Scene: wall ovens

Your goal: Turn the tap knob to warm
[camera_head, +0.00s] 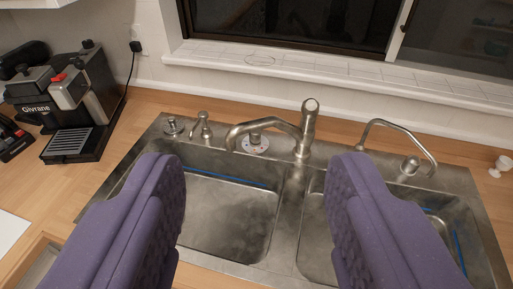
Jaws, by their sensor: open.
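My gripper (256,195) shows as two purple fingers, spread wide apart and empty, over the front of the sink. The main tap (305,130) stands upright at the middle of the sink's back ledge, with its spout reaching left over the left basin. A round knob with a pale marked base (256,141) sits on the ledge just left of the tap, partly hidden by the spout. The knob lies beyond my fingertips, between them in the picture, and nothing touches it. Its exact setting is too small to read.
The steel double sink (230,205) is empty. A second thin curved tap (400,135) stands at right, a soap pump (205,126) and a small cap (173,126) at left. A coffee machine (75,100) stands on the wooden counter. A window sill (330,75) runs behind.

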